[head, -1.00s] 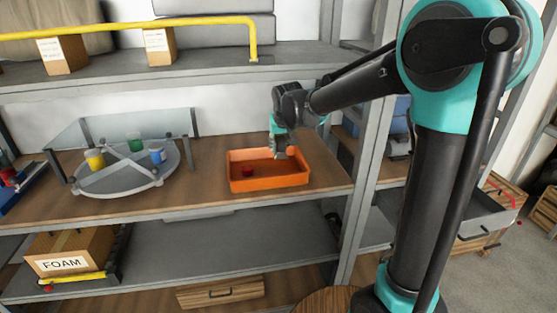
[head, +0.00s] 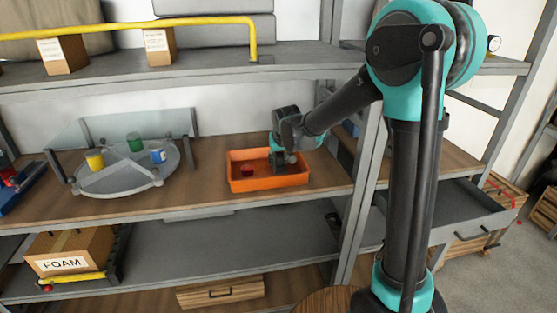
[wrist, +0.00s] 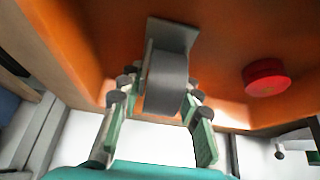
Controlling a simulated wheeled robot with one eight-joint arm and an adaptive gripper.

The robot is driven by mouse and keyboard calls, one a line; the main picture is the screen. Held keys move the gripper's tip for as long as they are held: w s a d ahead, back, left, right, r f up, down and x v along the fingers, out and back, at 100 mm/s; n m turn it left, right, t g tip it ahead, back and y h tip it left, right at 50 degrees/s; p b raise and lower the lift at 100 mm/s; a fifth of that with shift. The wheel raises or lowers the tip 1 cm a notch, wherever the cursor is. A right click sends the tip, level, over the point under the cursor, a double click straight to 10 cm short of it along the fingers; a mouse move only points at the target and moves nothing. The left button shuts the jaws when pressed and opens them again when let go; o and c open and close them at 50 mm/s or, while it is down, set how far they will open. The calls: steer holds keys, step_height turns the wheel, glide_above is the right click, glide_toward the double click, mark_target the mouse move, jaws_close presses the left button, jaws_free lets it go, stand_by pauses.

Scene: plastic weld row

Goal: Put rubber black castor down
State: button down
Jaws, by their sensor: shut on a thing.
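My gripper (head: 279,163) is low over the right half of the orange tray (head: 270,184) in the head view. In the wrist view, my gripper (wrist: 160,98) is shut on the castor (wrist: 167,78), a dark grey wheel with a flat grey plate. The castor lies between the two fingers, close above the orange tray floor (wrist: 225,40). I cannot tell whether it touches the floor. In the head view the castor is hard to tell apart from the fingers.
A round red piece (head: 247,170) lies in the tray, left of my gripper; it also shows in the wrist view (wrist: 266,77). A grey round turntable (head: 125,178) with several coloured cups stands left on the same wooden shelf. A grey shelf post (head: 364,165) stands right of the tray.

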mark_target(280, 153)
steer(key=c, duration=1.1)
jaws_free()
steer(key=shift+o, duration=0.2)
steer(key=shift+v, duration=3.8)
